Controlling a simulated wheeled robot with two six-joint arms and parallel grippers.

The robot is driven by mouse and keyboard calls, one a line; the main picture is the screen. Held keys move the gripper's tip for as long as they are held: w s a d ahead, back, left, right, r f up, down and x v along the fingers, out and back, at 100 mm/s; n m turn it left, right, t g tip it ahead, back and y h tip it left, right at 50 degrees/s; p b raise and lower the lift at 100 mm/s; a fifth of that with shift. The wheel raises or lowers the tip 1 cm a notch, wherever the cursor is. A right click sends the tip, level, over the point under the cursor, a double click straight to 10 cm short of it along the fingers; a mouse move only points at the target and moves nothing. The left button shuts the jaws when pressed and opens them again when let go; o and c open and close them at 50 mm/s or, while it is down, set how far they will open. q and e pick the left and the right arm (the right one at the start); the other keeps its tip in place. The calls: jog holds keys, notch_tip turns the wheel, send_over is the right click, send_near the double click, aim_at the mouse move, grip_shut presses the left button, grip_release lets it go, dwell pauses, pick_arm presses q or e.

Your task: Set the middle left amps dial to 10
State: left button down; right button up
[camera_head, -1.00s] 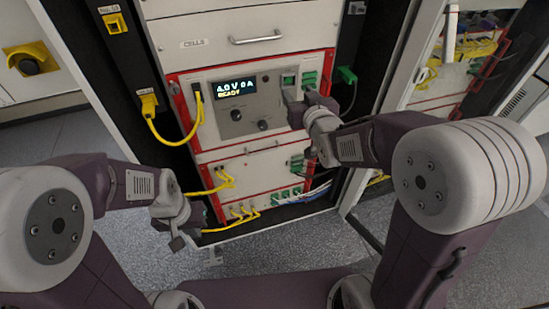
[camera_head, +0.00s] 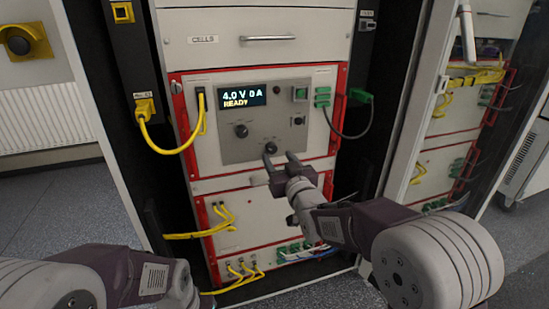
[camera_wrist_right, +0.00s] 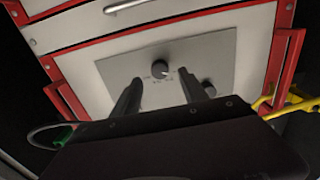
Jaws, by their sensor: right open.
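The grey control panel (camera_head: 232,152) has a lit display (camera_head: 242,95) reading 4.0 V 0 A READY. Two black dials sit below it: an upper-left dial (camera_head: 241,131) and a lower-right dial (camera_head: 270,148). Their labels are too small to read in the head view. My right gripper (camera_head: 281,158) is open and empty, just in front of the lower-right dial. In the right wrist view, that dial (camera_wrist_right: 160,67) shows between and beyond the open fingers (camera_wrist_right: 158,88); the other dial (camera_wrist_right: 208,88) is partly behind a finger. My left arm is low at the left, its fingers out of frame.
Yellow cables (camera_head: 171,150) hang left of the panel, and a dark cable with a green plug (camera_head: 359,95) loops at its right. A red frame (camera_head: 343,110) borders the unit. Another unit with yellow cables (camera_head: 223,215) lies below.

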aim_at(273, 150)
jog(key=x, duration=0.4)
jog(key=shift+w+b, duration=0.1)
jog(key=shift+b, duration=0.2)
grip_shut()
jog(key=m, duration=0.3)
jog(key=shift+m, duration=2.3)
grip_release()
